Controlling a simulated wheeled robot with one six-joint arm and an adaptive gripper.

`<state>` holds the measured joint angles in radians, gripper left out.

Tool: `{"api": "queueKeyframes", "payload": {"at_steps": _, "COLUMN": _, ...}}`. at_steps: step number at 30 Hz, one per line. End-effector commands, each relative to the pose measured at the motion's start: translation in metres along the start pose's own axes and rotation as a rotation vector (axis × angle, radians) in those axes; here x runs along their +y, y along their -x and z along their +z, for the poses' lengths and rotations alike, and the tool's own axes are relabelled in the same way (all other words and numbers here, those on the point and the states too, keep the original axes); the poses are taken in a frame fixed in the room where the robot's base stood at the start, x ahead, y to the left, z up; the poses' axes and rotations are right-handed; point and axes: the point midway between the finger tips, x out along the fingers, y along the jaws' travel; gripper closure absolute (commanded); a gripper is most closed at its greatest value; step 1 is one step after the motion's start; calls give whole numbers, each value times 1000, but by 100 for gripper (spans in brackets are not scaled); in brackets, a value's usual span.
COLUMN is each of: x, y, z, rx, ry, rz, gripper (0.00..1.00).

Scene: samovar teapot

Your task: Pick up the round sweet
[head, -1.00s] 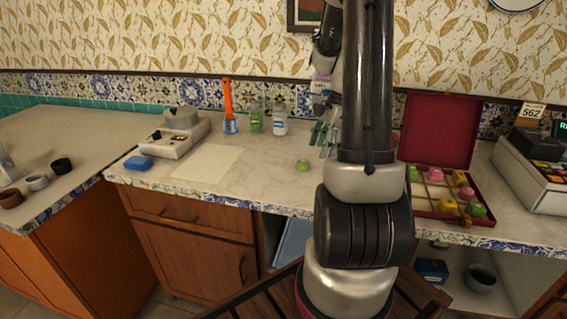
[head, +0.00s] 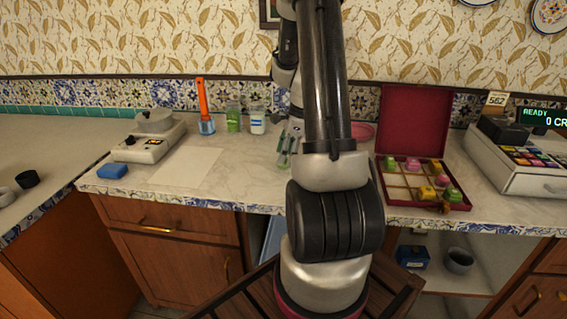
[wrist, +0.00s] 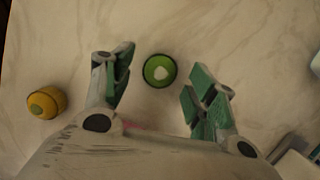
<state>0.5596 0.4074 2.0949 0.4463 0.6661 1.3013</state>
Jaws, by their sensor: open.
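The round sweet (wrist: 160,70), green with a pale mark on top, lies on the marble counter in the wrist view. My gripper (wrist: 156,78) is open, with one green-padded finger on either side of the sweet and a gap on both sides. Nothing is held. In the head view my gripper (head: 288,146) is low over the counter, partly behind my arm, and I cannot make out the sweet there.
A yellow round piece with a green top (wrist: 46,102) lies left of my gripper. An open red box (head: 398,203) with several sweets stands right of my arm. A scale (head: 150,145), pale sheet (head: 187,167), blue block (head: 112,171) and jars (head: 257,121) are left.

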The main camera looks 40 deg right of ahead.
Motion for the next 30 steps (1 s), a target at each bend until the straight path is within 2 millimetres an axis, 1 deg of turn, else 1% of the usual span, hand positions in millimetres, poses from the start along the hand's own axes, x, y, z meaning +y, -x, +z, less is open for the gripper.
{"api": "queueKeyframes", "payload": {"at_steps": 1, "x": 0, "y": -7, "z": 0, "rx": 0, "ry": -1, "rz": 1, "gripper": 42}}
{"api": "queueKeyframes", "payload": {"at_steps": 4, "x": 0, "y": -14, "z": 0, "rx": 0, "ry": 0, "rz": 0, "gripper": 42}}
{"api": "queueKeyframes", "payload": {"at_steps": 10, "x": 0, "y": -15, "z": 0, "rx": 0, "ry": 1, "rz": -1, "gripper": 42}}
{"api": "queueKeyframes", "payload": {"at_steps": 11, "x": 0, "y": -14, "z": 0, "rx": 0, "ry": 1, "rz": -1, "gripper": 44}}
{"api": "queueKeyframes", "payload": {"at_steps": 12, "x": 0, "y": -14, "z": 0, "rx": 0, "ry": 1, "rz": -1, "gripper": 52}}
{"api": "queueKeyframes", "payload": {"at_steps": 17, "x": 0, "y": -14, "z": 0, "rx": 0, "ry": 1, "rz": -1, "gripper": 81}}
{"api": "queueKeyframes", "payload": {"at_steps": 18, "x": 0, "y": -14, "z": 0, "rx": 0, "ry": 1, "rz": -1, "gripper": 82}}
{"api": "queueKeyframes", "payload": {"at_steps": 27, "x": 0, "y": -13, "z": 0, "rx": 0, "ry": 1, "rz": -2, "gripper": 83}}
{"api": "queueKeyframes", "payload": {"at_steps": 30, "x": -1, "y": -6, "z": 3, "rx": -1, "ry": 1, "rz": -5, "gripper": 83}}
